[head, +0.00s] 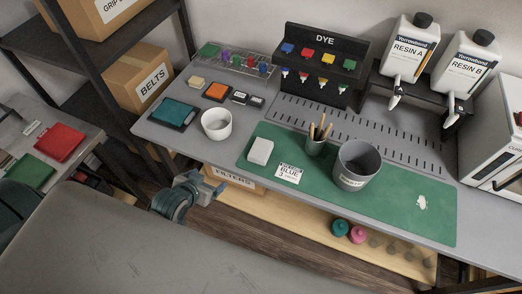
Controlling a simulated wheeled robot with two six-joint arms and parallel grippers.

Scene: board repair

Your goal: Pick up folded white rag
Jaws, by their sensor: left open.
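The folded white rag (260,151) appears as a small, thick white block lying on the left part of the green mat (400,222) on the workbench. A label card (289,174) reading "BLUE" lies just right of and in front of it. My left gripper (212,190) is open and looks empty. It is at the bench's front edge, left of and nearer than the rag, and apart from it. My right gripper is not in view.
A white cup (216,124) stands left of the rag. A brush holder (317,142) and grey bucket (356,164) stand to its right. A dye rack (322,60) and resin bottles (409,48) are behind. A lower shelf (310,222) holds a box marked "FILTERS" (230,178).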

